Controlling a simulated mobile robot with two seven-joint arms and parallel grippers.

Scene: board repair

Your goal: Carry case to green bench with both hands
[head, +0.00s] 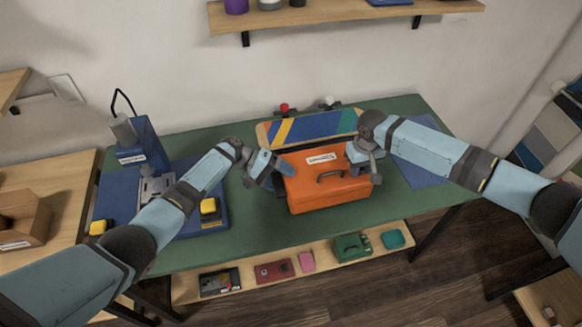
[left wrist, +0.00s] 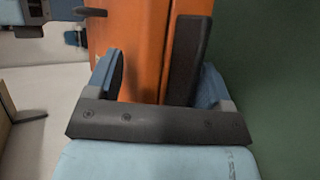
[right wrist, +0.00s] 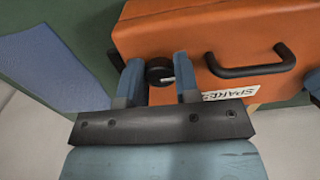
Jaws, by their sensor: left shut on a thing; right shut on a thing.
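The orange case (head: 318,192), with a white label and a dark handle on top, is over the green bench (head: 240,246), near its front edge. I cannot tell whether its underside touches the bench top. My left gripper (head: 272,170) is shut on the case's left side; in the left wrist view, a dark side grip (left wrist: 187,60) and the orange case (left wrist: 145,50) show between its fingers. My right gripper (head: 366,158) is shut at the right side; in the right wrist view, its fingers (right wrist: 158,82) straddle a dark round side grip beside the orange case (right wrist: 200,35).
A striped board (head: 318,127) leans at the back, behind the case. A blue press machine (head: 140,150) stands on the bench's left part. A blue mat (head: 425,178) lies right. A low shelf (head: 330,268) with several small items runs below the front edge.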

